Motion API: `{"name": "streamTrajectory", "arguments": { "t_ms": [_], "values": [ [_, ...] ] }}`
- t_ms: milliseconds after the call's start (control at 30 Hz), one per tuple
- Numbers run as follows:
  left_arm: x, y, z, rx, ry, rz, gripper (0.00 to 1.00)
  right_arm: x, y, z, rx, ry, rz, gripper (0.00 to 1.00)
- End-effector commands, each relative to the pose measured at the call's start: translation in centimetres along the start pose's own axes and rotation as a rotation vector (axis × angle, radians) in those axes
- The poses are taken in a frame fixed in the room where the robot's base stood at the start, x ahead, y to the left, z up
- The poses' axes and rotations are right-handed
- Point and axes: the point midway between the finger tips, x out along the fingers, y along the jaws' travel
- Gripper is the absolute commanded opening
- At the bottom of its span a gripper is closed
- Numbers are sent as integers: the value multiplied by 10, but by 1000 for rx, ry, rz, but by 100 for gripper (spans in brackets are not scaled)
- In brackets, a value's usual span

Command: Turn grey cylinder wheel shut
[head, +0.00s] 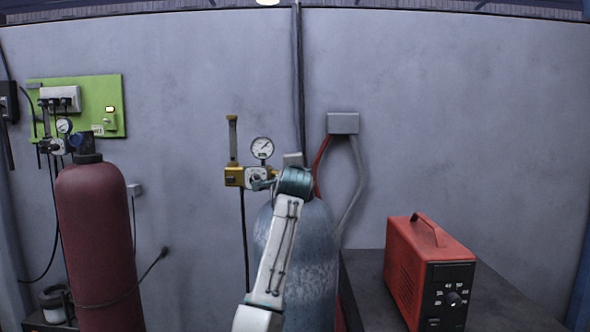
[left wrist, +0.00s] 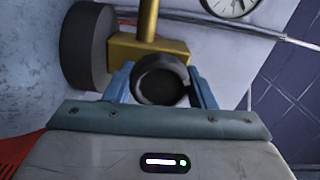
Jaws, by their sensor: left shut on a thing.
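The grey cylinder (head: 318,268) stands upright against the wall, its left side and top partly hidden by my left arm. My left gripper (head: 264,184) is at the brass regulator beside the cylinder's top. In the left wrist view my left gripper (left wrist: 158,88) has its blue fingers on either side of a dark round wheel (left wrist: 160,78) and is shut on it. The wheel sits in front of a brass body (left wrist: 146,50). In the head view the wheel is hidden or too small to make out. My right gripper is in neither view.
A pressure gauge (head: 262,148) and a brass flowmeter (head: 233,142) are close to my left gripper. A dark red cylinder (head: 95,235) stands at left by a green panel (head: 112,92). A red welder box (head: 405,262) sits on a dark bench (head: 503,305) at right.

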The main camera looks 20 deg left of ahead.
Motion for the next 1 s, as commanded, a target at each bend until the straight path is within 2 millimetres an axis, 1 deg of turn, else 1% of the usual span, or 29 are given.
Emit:
{"name": "streamTrajectory", "arguments": {
  "t_ms": [200, 500, 733, 1000],
  "values": [
    [0, 0, 0, 201, 0, 1, 28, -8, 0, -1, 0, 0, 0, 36],
    [0, 0, 0, 424, 0, 1, 28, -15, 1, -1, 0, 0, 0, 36],
    [0, 0, 0, 527, 1, 2, 28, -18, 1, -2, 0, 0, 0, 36],
    [0, 1, 0, 572, 0, 2, 28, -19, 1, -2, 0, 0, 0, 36]
  ]
}}
